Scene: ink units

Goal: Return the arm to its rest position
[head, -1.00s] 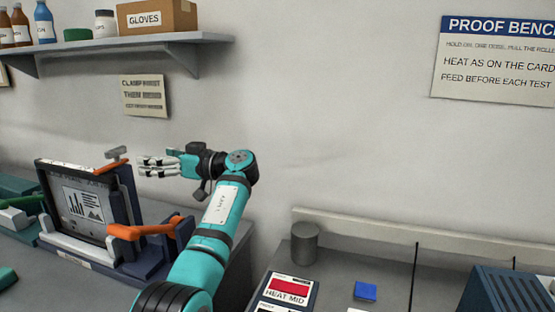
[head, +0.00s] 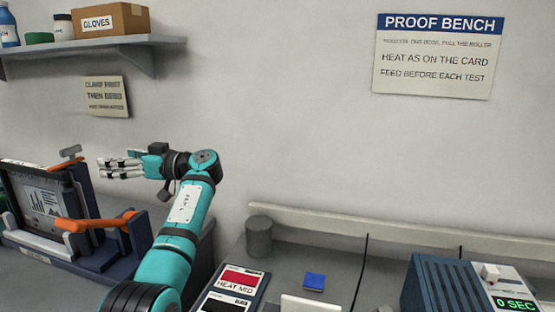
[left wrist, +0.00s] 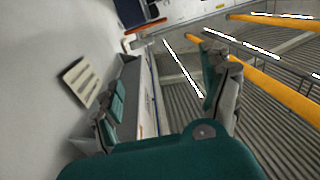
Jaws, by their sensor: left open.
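My left arm (head: 178,235) rises from the bottom of the head view, bends at its elbow and points left. My left gripper (head: 103,168) is raised in the air near the wall, to the right of and above the dark clamp frame. It is open and I see nothing between its fingers. In the left wrist view, the fingers of the left gripper (left wrist: 165,105) stand wide apart with nothing held. My right gripper is not in view.
The clamp frame (head: 42,205) with orange handles (head: 85,224) stands left. A shelf (head: 105,45) with a gloves box (head: 110,19) hangs above.

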